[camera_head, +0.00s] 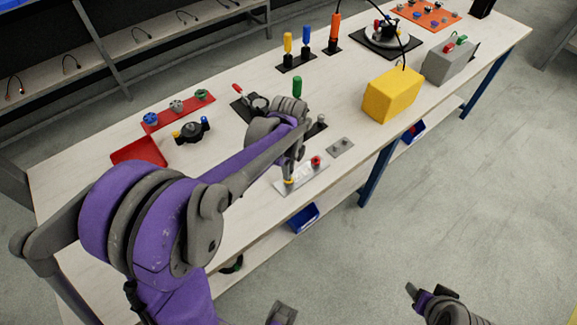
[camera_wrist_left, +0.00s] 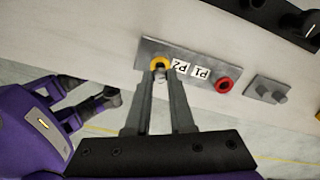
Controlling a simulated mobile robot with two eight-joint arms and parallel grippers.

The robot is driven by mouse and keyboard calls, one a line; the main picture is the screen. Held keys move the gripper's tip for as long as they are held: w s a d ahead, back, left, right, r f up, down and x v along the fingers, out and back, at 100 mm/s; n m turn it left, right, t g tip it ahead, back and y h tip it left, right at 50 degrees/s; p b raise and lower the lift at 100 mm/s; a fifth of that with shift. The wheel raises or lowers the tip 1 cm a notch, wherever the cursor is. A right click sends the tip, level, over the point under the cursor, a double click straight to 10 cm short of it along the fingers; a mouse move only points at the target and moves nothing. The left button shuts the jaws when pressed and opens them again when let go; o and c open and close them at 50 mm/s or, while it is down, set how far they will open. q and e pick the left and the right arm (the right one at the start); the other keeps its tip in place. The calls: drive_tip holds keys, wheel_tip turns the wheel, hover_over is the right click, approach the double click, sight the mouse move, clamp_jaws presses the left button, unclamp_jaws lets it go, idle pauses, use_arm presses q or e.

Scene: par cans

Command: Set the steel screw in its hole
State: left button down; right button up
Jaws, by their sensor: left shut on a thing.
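A grey metal plate (camera_head: 304,177) lies near the table's front edge. It has a yellow-ringed spot (camera_wrist_left: 159,63) beside a P2 label (camera_wrist_left: 180,67) and a red-ringed spot (camera_wrist_left: 223,85) beside a P1 label (camera_wrist_left: 201,73). My left gripper (camera_head: 290,177) points down at the yellow ring. In the left wrist view its fingers (camera_wrist_left: 161,76) are shut on a small pale metal piece, seemingly the steel screw (camera_wrist_left: 161,74), mostly hidden. I cannot tell whether its tip is in the hole. My right gripper (camera_head: 424,293) is off the table at lower right; its jaw opening is unclear.
A small grey block (camera_head: 340,147) with pegs sits just right of the plate. A yellow box (camera_head: 392,95) and a grey box (camera_head: 449,62) stand further right. A red tray (camera_head: 139,153) and black-and-blue part (camera_head: 191,131) lie left. Bare tabletop surrounds the plate's left end.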

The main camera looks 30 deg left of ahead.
use_arm(q)
drive_tip(key=shift+f+b, duration=0.3)
drive_tip(key=shift+f, duration=0.35)
drive_tip(key=shift+a+f, duration=0.15)
idle(0.5)
drive_tip(key=c, duration=1.1)
unclamp_jaws()
drive_tip(key=o, duration=0.6)
drive_tip(key=shift+c, duration=0.2)
wheel_tip(320, 180, up, 11)
drive_tip(key=shift+p, duration=0.35)
